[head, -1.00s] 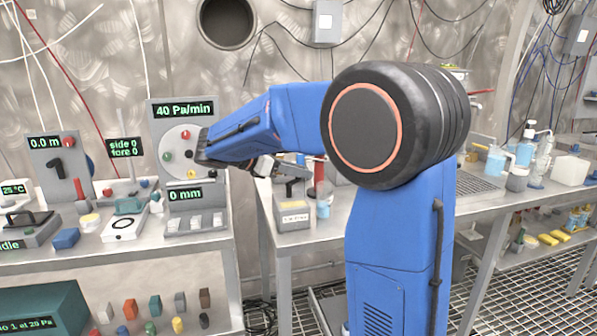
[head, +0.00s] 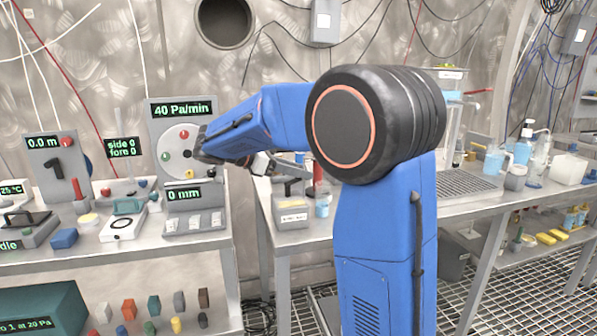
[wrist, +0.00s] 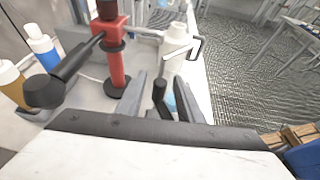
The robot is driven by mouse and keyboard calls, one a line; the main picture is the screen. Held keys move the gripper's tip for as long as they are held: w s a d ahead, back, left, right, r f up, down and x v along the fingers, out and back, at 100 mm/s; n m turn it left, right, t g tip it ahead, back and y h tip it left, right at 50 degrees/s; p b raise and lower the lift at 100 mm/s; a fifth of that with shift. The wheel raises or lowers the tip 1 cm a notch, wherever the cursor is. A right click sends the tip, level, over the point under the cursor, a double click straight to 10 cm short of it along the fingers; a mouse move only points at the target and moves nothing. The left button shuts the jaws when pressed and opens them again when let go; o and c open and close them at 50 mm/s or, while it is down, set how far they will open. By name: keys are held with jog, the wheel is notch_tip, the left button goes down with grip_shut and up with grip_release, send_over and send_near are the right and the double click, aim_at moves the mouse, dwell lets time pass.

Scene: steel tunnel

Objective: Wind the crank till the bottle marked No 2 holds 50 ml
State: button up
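In the wrist view, my gripper (wrist: 160,90) is open, its two grey fingers apart on either side of a small upright black knob (wrist: 159,97). I cannot tell whether a finger touches it. A red post (wrist: 115,62) stands just left of the fingers, with a black arm reaching left to a black end knob (wrist: 43,91). A white bottle (wrist: 177,40) stands beyond the fingers, and pale blue shows behind the right finger. In the head view, a bottle with blue liquid (head: 322,207) stands by a labelled box (head: 292,215). No "No 2" mark or millilitre reading is legible.
In the head view, a dial panel (head: 181,112) reads 40 Pa/min on the left bench. A gap separates it from the right bench (head: 290,240).

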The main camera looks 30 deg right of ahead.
jog(key=v, duration=1.7)
jog(key=shift+a, duration=0.15)
